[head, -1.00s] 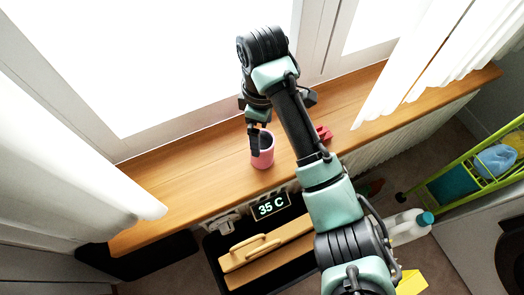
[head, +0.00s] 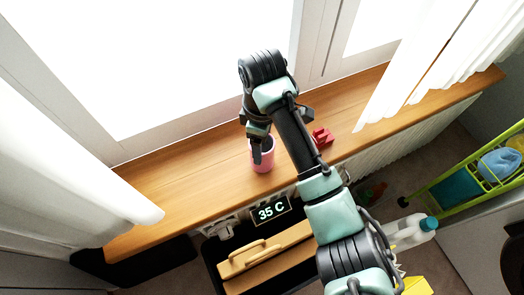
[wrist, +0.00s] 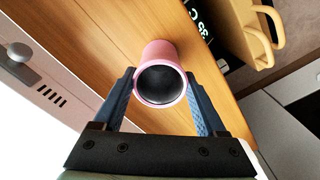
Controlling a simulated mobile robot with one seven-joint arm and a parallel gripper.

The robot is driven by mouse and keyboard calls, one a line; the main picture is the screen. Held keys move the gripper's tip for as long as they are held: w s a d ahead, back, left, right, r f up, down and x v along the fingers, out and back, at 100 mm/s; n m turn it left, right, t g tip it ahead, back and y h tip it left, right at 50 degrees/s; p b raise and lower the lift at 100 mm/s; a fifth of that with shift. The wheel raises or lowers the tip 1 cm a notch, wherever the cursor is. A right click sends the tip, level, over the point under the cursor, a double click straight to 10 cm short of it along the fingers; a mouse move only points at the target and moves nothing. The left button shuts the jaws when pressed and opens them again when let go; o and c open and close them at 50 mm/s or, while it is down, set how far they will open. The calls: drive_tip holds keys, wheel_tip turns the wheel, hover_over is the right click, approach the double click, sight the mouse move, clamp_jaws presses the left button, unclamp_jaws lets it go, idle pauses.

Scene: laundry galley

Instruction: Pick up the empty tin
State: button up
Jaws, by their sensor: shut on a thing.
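The empty tin (head: 263,163) is a pink cylinder with a dark, empty inside. It stands on the wooden window sill in the head view. In the wrist view the tin (wrist: 160,52) lies between the two blue fingers, its open mouth facing the camera. My gripper (wrist: 160,92) is shut on the tin, one finger on each side. In the head view my gripper (head: 257,150) reaches down at the tin, and one finger covers part of it. I cannot tell whether the tin's base touches the sill.
A red object (head: 322,138) sits on the sill (head: 190,178) right of the tin, partly near my arm. White curtains hang at both sides. The left sill is clear.

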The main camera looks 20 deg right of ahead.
clamp_jaws()
wheel_tip(320, 180, up, 10)
drive_tip(key=p, duration=0.5)
